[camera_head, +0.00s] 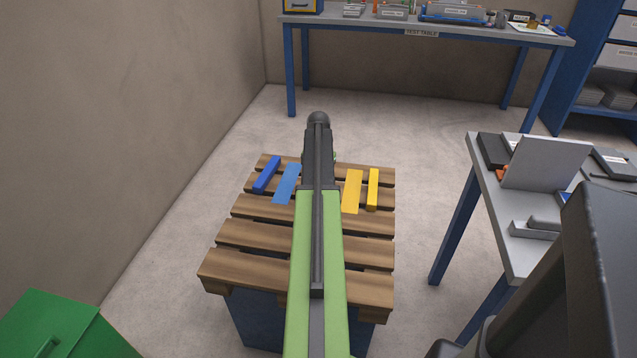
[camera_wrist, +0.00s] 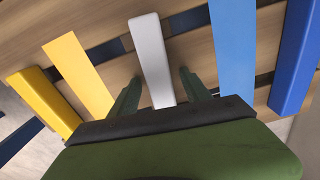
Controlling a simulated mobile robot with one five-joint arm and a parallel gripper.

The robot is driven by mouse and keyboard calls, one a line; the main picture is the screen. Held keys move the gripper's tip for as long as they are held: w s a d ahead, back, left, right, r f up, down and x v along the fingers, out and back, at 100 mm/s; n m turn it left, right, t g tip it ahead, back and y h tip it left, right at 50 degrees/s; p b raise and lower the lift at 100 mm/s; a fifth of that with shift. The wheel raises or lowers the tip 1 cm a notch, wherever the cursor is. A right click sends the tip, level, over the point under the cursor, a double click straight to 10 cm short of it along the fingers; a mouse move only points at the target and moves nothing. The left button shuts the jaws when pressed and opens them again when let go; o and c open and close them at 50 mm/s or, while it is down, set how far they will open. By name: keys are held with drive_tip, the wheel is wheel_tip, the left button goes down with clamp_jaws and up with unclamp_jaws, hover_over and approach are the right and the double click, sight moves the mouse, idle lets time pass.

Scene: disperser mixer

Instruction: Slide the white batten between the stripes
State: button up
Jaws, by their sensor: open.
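The white batten (camera_wrist: 150,50) lies on the slatted wooden top in the wrist view, between a flat orange-yellow stripe (camera_wrist: 78,68) and a flat light blue stripe (camera_wrist: 232,45), with gaps on both sides. My gripper (camera_wrist: 157,78) is open, one finger on each side of the batten's near end, with space showing beside each finger. I cannot tell whether they touch it. In the head view the light blue stripe (camera_head: 287,184) and the yellow stripe (camera_head: 352,191) show on either side of my arm, which hides the batten and the fingertips.
A raised blue batten (camera_head: 266,175) and a raised yellow batten (camera_head: 373,189) lie outside the stripes. The pallet top (camera_head: 255,264) has gaps between slats. A grey table (camera_head: 495,195) stands to the right, a green box (camera_head: 60,325) at lower left.

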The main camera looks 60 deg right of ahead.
wheel_tip(320, 180, up, 17)
drive_tip(key=p, duration=1.7)
drive_tip(key=shift+r, duration=0.2)
